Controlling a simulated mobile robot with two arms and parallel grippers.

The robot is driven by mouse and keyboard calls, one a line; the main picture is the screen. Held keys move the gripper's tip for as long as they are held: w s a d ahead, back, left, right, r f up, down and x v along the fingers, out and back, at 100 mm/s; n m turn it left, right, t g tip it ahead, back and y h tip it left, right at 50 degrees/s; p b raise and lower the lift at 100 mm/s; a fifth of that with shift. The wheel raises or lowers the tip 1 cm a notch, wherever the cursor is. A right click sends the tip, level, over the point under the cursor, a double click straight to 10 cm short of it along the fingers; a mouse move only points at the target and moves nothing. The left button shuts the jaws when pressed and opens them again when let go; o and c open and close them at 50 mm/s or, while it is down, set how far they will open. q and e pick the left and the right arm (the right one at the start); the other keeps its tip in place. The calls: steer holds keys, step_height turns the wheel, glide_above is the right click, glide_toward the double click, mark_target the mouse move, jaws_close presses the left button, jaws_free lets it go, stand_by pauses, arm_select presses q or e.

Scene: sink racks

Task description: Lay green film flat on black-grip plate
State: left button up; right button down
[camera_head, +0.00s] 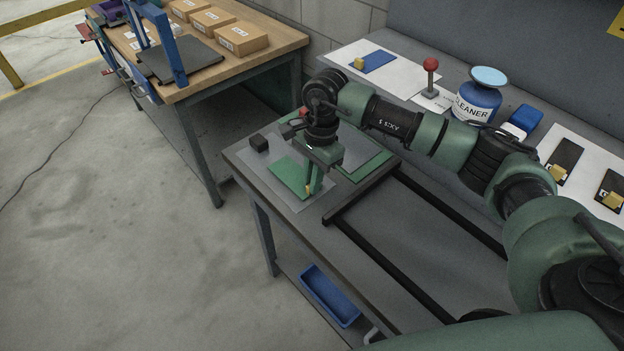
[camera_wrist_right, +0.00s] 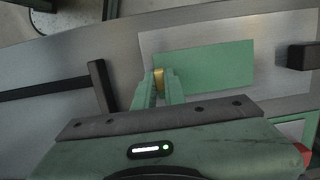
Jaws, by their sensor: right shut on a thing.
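The green film (camera_head: 289,173) is a rectangle with a small yellow tab (camera_wrist_right: 158,79) at one end. It lies over the light grey plate (camera_head: 304,206), inside the plate's outline in the right wrist view (camera_wrist_right: 150,42). The plate's black grip (camera_head: 259,143) stands at its far left end; it shows at the right edge of the right wrist view (camera_wrist_right: 303,56). My right gripper (camera_head: 314,186) points down and is shut on the film's yellow tab. I cannot tell whether the whole film touches the plate. My left gripper is out of view.
A green-edged frame (camera_head: 378,166) lies right of the plate, partly behind my right arm. Black rails (camera_head: 385,252) run along the bench. A cleaner bottle (camera_head: 478,100), a red-knobbed post (camera_head: 430,78) and tabbed pieces stand at the back. A wooden table (camera_head: 270,35) is at the left.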

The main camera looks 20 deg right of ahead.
steer(key=shift+f+b, duration=0.3)
stand_by(0.4)
steer(key=c, duration=1.4)
jaws_free()
steer(key=shift+o, duration=0.3)
steer(key=o, duration=0.5)
steer(key=shift+r, duration=0.15)
steer(key=shift+r+p, duration=1.6)
steer(key=shift+r, duration=1.8)
